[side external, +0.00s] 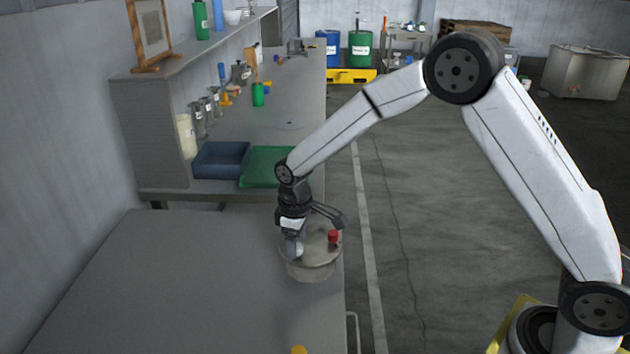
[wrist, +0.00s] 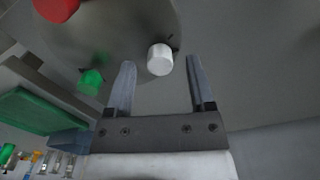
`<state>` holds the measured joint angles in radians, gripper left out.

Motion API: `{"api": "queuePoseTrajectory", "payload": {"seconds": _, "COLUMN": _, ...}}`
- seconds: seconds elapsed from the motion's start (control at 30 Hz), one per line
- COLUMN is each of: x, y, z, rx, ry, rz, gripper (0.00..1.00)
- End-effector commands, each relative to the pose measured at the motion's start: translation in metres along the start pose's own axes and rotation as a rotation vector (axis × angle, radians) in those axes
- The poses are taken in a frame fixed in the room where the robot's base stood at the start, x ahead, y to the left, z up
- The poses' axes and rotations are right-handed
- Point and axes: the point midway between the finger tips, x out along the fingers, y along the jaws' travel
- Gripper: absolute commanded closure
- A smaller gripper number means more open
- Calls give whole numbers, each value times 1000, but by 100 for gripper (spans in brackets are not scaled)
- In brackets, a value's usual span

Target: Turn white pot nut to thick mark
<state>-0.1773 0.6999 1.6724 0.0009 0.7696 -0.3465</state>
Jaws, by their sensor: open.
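The pot (side external: 310,266) is a round grey vessel near the right edge of the grey table. In the wrist view its lid (wrist: 110,30) carries a white nut (wrist: 160,59), a green nut (wrist: 91,81) and a red nut (wrist: 57,8). The red nut also shows in the side view (side external: 333,237). A short dark mark lies beside the white nut; its thickness is hard to judge. My gripper (wrist: 159,75) is open, its two fingers on either side of the white nut in the picture. I cannot tell whether they touch it. In the side view my gripper (side external: 296,250) is low over the lid's left part.
The table (side external: 170,290) is bare left of the pot. Behind it, a bench holds a dark blue tray (side external: 220,160) and a green tray (side external: 262,168). A yellow object (side external: 299,350) shows at the front edge. Open floor lies to the right.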

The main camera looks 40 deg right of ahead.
Motion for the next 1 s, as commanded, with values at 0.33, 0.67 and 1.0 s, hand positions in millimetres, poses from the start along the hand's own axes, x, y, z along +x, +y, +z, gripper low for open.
{"api": "queuePoseTrajectory", "payload": {"seconds": 0.33, "x": 9, "y": 0, "z": 0, "rx": 0, "ry": 1, "rz": 0, "gripper": 31}}
{"api": "queuePoseTrajectory", "payload": {"seconds": 0.67, "x": 8, "y": 0, "z": 0, "rx": 0, "ry": 1, "rz": 0, "gripper": 100}}
{"api": "queuePoseTrajectory", "payload": {"seconds": 1.0, "x": 8, "y": 0, "z": 0, "rx": 20, "ry": 1, "rz": 0, "gripper": 100}}
